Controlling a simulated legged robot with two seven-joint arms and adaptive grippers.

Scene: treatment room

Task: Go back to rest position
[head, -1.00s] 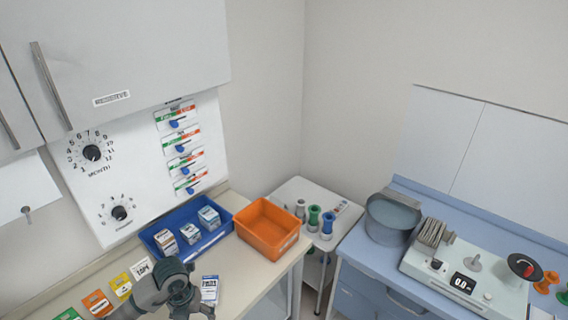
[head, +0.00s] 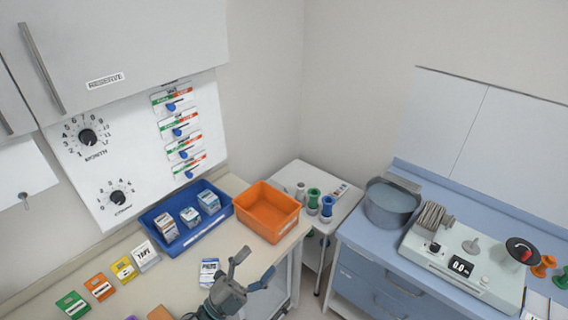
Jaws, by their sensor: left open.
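My left gripper (head: 246,270) is in the lower middle of the head view, over the front edge of the beige counter (head: 78,268). Its fingers are spread apart, with nothing between them. A small white and blue box (head: 208,271) is on the counter just left of the gripper, partly hidden by it. My right gripper is outside the view.
A blue tray (head: 182,240) with several small boxes and an orange bin (head: 268,211) stand at the back of the counter. Several coloured cards lie at left. A white cart (head: 341,203) fills the corner. A blue counter at right holds a grey pot (head: 391,207) and a device (head: 465,267).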

